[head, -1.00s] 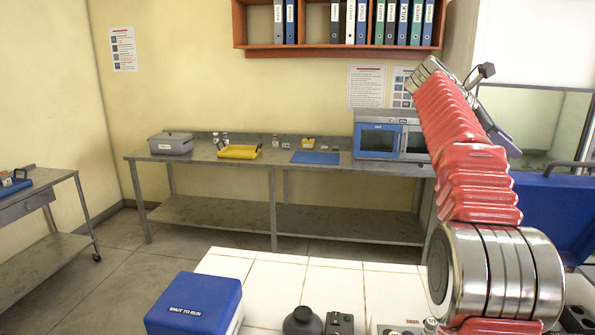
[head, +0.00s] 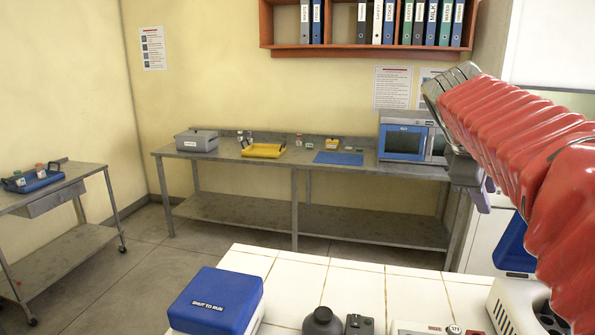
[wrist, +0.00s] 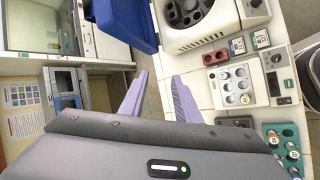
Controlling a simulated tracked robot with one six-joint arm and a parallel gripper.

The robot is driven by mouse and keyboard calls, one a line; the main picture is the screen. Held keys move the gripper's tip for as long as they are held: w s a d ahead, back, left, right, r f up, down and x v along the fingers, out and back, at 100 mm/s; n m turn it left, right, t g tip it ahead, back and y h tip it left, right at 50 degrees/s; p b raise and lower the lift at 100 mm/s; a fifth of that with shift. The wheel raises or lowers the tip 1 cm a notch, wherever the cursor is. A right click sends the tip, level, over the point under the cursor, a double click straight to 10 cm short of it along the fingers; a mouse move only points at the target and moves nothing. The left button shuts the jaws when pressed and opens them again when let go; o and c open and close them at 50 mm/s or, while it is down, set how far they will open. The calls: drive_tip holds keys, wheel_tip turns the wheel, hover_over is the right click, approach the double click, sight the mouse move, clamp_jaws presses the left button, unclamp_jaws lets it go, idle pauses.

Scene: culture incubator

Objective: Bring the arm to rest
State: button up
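My arm, in red ribbed sleeves, enters the head view from the right edge. My gripper shows in the wrist view as two purple fingers (wrist: 158,100) spread apart with nothing between them. In the head view its purple end (head: 480,195) hangs at the right, partly behind the arm. It is held in the air, touching nothing that I can see.
A white-tiled bench (head: 300,290) carries a blue "shut to run" box (head: 215,302) and a centrifuge-like device (wrist: 200,20). A steel table (head: 280,165) by the wall holds a blue incubator (head: 403,142) and a yellow tray (head: 263,150). A trolley (head: 85,178) stands left.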

drive_tip(key=s+a+f+m+t+y, duration=0.1)
drive_tip(key=s+a+f+m+y, duration=0.6)
drive_tip(key=s+a+f, duration=1.4)
wheel_tip(320, 180, down, 2)
drive_tip(key=shift+s+f+m, duration=0.1)
drive_tip(key=shift+s+m, duration=0.85)
drive_tip(key=shift+m, duration=0.25)
drive_tip(key=shift+s, duration=0.1)
